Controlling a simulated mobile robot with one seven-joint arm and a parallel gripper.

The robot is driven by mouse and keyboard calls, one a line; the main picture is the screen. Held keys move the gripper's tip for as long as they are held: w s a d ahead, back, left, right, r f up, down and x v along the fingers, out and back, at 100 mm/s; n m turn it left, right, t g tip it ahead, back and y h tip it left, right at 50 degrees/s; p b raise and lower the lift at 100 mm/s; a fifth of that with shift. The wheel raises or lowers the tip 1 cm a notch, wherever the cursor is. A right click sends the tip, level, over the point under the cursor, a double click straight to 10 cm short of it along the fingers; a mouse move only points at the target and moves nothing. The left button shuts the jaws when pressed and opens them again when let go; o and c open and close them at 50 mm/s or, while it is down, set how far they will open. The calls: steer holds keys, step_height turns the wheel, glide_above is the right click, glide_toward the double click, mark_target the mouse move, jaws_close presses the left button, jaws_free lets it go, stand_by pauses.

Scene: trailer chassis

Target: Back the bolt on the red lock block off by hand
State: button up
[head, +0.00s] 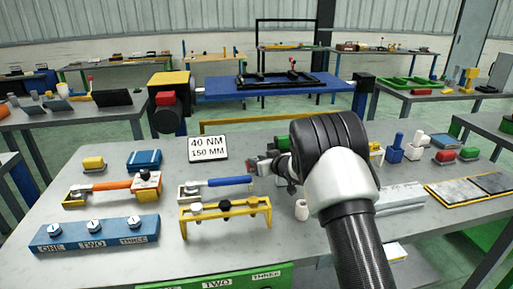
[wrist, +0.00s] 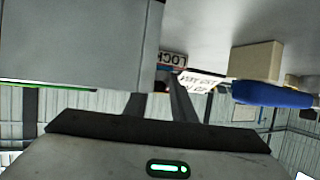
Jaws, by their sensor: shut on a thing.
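My gripper (head: 258,164) reaches left over the bench, low, near the middle. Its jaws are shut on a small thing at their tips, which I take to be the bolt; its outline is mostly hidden.
A blue-handled wrench (head: 222,183) and a yellow rack (head: 227,210) lie left of the gripper. A large grey box face (wrist: 75,40) is close in the wrist view. A white cylinder (head: 301,210) stands nearby.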

steer(key=n+p, duration=0.1)
steer(key=g+y+p, duration=0.1)
steer(key=p, duration=0.1)
steer(key=d+n+g+y+p, duration=0.1)
steer(key=shift+w+r+n, duration=0.2)
steer(key=shift+w+n, duration=0.1)
steer(key=shift+w+f+n+g+y+p, duration=0.1)
steer(key=shift+f+n+g+y+p, duration=0.2)
steer(key=shift+n+g+y, duration=0.4)
steer(key=shift+w+f+n+g+y+b, duration=0.15)
steer(key=shift+n+g+y+b, duration=0.3)
steer(key=shift+n+g, duration=0.5)
steer(key=shift+g, duration=0.25)
steer(key=o, duration=1.1)
steer(key=shift+c, duration=0.2)
step_height(320, 180, up, 10)
steer(key=shift+p, duration=0.35)
steer(key=shift+r, duration=0.2)
